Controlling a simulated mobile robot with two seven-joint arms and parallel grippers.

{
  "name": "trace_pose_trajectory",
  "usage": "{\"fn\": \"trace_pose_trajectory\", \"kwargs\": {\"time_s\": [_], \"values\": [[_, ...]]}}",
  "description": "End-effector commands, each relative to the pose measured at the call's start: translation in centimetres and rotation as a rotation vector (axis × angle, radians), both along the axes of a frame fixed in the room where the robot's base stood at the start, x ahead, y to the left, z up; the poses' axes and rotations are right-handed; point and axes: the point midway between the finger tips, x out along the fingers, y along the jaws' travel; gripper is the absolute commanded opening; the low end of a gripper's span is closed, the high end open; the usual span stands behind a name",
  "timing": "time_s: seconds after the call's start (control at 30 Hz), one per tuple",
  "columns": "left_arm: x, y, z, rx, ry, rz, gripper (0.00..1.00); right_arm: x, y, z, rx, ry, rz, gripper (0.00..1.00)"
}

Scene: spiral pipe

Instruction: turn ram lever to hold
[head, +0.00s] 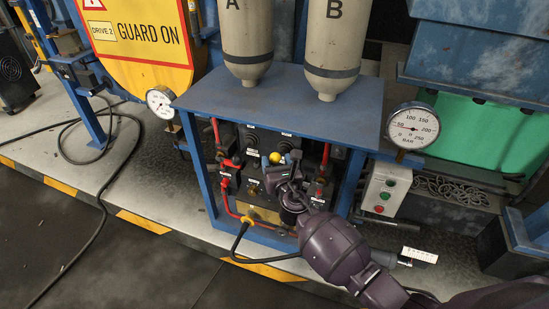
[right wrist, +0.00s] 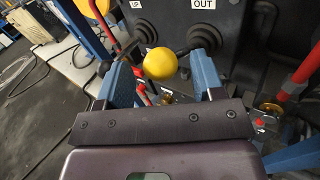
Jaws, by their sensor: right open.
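In the right wrist view, a lever with a yellow ball knob (right wrist: 160,65) comes from the rubber boot under the "OUT" label. The knob shows between the fingertips of my right gripper (right wrist: 160,60), with a gap to each blue finger. That gripper is open. The lever shafts are mostly hidden there. My left gripper is not in view.
A blue frame (head: 290,88) surrounds the panel, with red pipes (head: 325,153) inside. Bottles A (head: 247,35) and B (head: 335,40) stand on top. A gauge (head: 413,128) and a button box (head: 384,192) are to the right.

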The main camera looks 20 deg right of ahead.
Motion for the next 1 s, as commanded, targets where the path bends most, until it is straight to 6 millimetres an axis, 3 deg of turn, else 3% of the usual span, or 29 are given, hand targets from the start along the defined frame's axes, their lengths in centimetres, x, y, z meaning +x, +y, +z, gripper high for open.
{"fn": "trace_pose_trajectory", "kwargs": {"time_s": [0.2, 0.57, 0.97, 1.0], "values": [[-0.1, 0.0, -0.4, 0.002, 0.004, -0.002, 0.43, 2.0, -0.1, -0.1, 0.001, 0.001, 0.000, 0.62], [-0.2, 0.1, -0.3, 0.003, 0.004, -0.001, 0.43, 2.4, -0.1, 0.0, 0.001, 0.000, 0.000, 0.62], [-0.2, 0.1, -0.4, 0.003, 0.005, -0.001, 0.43, 2.4, 0.0, 0.0, 0.003, 0.000, 0.004, 0.03], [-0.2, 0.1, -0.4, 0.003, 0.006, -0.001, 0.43, 2.4, 0.1, 0.0, 0.003, -0.001, 0.005, 0.03]]}}
